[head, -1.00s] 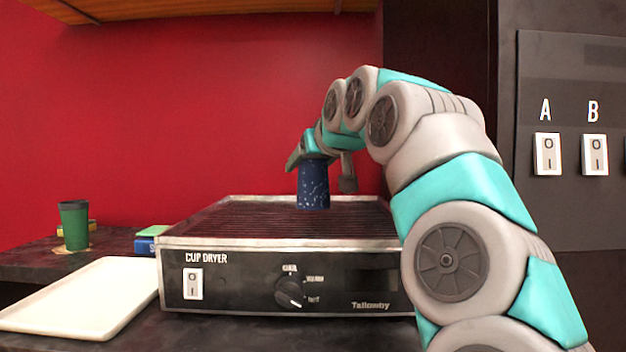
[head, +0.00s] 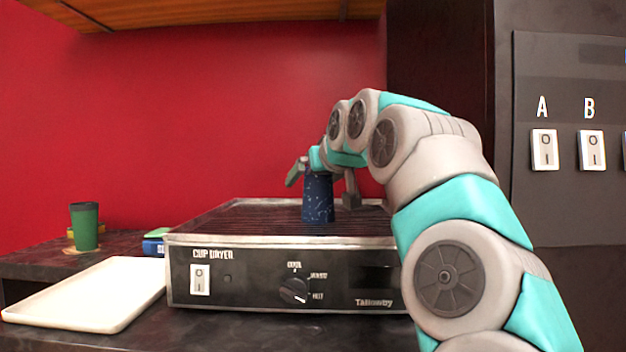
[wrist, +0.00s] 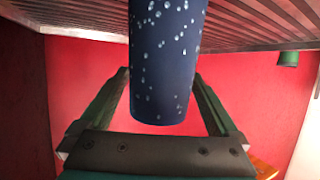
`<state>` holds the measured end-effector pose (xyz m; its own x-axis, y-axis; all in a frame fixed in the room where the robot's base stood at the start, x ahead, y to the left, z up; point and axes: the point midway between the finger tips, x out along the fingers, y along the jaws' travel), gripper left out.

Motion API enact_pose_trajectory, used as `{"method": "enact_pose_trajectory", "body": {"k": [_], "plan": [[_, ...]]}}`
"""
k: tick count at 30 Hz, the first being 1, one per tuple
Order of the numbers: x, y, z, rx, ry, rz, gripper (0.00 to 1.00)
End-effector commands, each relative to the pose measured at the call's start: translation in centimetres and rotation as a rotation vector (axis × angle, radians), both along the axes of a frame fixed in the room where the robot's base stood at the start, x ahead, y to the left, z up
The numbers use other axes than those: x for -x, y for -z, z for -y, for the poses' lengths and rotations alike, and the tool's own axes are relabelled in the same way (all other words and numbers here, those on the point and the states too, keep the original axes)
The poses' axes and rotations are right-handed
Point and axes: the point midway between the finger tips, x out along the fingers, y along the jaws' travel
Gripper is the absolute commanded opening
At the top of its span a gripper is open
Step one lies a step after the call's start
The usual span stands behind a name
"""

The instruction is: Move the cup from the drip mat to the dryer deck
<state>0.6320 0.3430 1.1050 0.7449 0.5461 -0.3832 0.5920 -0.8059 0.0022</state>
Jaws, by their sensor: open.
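A dark blue cup with pale speckles (head: 317,199) stands upright on the dryer deck (head: 255,217), the dark ribbed top of the cup dryer. My gripper (head: 322,183) is around the cup's upper part, with one finger to its left and the other to its right. In the wrist view, the cup (wrist: 165,60) is between the fingers of my gripper (wrist: 161,80), with red gaps showing on both sides. The jaws are open. The ribbed deck (wrist: 60,15) shows beyond the cup. I cannot identify the drip mat with certainty.
A green cup (head: 84,228) stands at the left on a small tan patch. A white tray (head: 85,295) lies left of the dryer. A blue box (head: 153,247) is behind it. The dryer's front has a switch and dial (head: 294,290). Wall switches (head: 544,150) are at right.

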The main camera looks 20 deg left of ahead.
Motion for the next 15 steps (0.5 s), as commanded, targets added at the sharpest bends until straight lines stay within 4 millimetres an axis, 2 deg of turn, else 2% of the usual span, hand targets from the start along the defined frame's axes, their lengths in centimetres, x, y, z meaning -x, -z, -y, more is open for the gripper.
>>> {"method": "enact_pose_trajectory", "body": {"k": [7, 15], "plan": [[0.6, -0.5, 0.5, 0.0, 0.001, 0.0, 0.97], [4.3, -2.4, 3.3, 0.002, 0.002, 0.001, 0.97]]}}
